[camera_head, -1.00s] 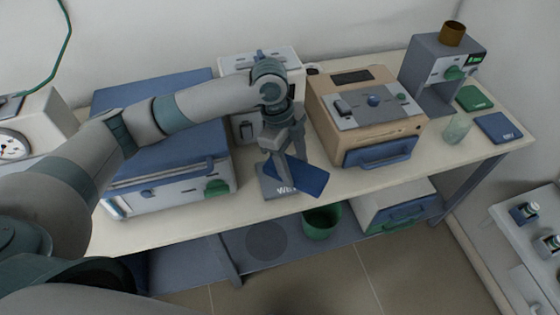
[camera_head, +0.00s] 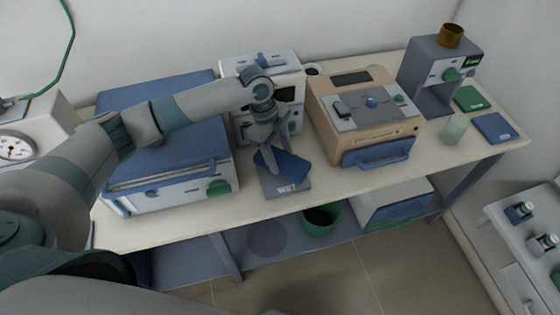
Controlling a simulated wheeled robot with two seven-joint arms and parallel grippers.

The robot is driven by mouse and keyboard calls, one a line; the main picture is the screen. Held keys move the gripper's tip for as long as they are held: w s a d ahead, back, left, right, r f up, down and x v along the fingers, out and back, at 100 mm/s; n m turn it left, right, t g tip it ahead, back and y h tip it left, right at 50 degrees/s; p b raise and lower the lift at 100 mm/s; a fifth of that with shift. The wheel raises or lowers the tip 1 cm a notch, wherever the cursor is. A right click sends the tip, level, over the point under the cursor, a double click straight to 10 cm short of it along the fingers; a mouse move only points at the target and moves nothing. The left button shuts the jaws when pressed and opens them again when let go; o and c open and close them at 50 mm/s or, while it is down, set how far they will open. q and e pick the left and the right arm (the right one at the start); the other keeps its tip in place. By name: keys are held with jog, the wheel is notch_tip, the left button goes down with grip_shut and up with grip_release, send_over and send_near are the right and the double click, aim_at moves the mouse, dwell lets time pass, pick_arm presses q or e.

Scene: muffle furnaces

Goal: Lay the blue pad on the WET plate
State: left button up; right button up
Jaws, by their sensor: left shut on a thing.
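The blue pad (camera_head: 290,166) is held by my left gripper (camera_head: 272,162), which is shut on it. The pad is tilted and over the back part of the grey WET plate (camera_head: 284,189). I cannot tell whether the pad touches the plate. The plate lies flat near the table's front edge, and its white WET lettering shows in front of the pad. My right gripper is not in view.
A blue-topped furnace (camera_head: 170,192) stands left of the plate, and a tan furnace (camera_head: 345,127) stands to the right. A white device (camera_head: 291,70) is behind. A green plate (camera_head: 472,98), a blue plate (camera_head: 495,127) and a glass beaker (camera_head: 453,130) are at the far right.

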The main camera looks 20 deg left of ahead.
aim_at(278, 158)
pick_arm(q)
notch_tip(278, 158, down, 3)
jog(key=shift+r+p, duration=0.1)
jog(key=shift+p, duration=0.55)
jog(key=shift+f, duration=0.3)
jog(key=shift+f, duration=0.1)
jog(key=o, duration=1)
jog(key=b+v, duration=0.4)
jog(key=v, duration=0.7)
jog(key=shift+a+r, duration=0.1)
jog(key=shift+r, duration=0.5)
